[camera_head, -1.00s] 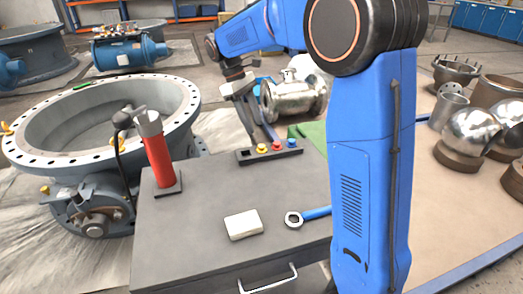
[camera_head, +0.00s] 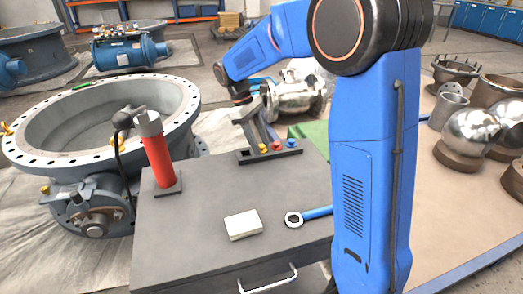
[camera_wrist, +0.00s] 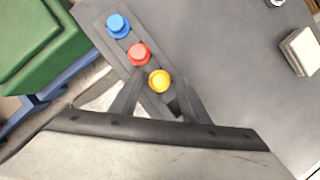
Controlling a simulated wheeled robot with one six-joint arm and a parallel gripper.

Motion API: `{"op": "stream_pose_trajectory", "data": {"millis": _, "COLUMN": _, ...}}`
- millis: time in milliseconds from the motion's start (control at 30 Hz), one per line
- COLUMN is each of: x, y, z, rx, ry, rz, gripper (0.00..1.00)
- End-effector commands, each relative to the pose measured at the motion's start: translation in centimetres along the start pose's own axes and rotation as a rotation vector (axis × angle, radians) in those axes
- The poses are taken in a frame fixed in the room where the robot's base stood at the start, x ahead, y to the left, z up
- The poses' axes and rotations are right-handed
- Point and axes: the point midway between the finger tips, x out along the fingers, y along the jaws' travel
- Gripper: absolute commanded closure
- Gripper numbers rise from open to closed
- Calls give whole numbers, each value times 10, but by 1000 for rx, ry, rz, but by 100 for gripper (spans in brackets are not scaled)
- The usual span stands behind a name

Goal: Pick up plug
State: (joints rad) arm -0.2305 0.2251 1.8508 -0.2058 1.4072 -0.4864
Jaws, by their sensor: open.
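Three coloured plugs stand in a row in a dark holder (camera_head: 244,158) on the grey cart top: yellow (camera_head: 263,149), red (camera_head: 277,146) and blue (camera_head: 291,144). In the wrist view the yellow plug (camera_wrist: 159,80) is nearest my gripper (camera_wrist: 157,97), with the red plug (camera_wrist: 139,54) and blue plug (camera_wrist: 118,25) beyond it. My gripper (camera_head: 261,145) is open, its fingers spread on either side of the yellow plug's line, at the holder. Whether they touch the plug cannot be told.
A red cylinder with a grey cap (camera_head: 157,155) stands on the cart's left. A green box (camera_wrist: 38,40) is beside the cart. A large flanged valve (camera_head: 100,115) stands at left.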

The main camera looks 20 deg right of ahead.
Motion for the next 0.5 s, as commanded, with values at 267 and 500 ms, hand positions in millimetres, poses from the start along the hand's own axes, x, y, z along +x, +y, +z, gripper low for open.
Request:
{"op": "stream_pose_trajectory", "data": {"millis": 267, "x": 0, "y": 0, "z": 0, "rx": 0, "ry": 0, "rz": 0, "gripper": 94}}
{"op": "stream_pose_trajectory", "data": {"millis": 500, "x": -1, "y": 0, "z": 0, "rx": 0, "ry": 0, "rz": 0, "gripper": 95}}
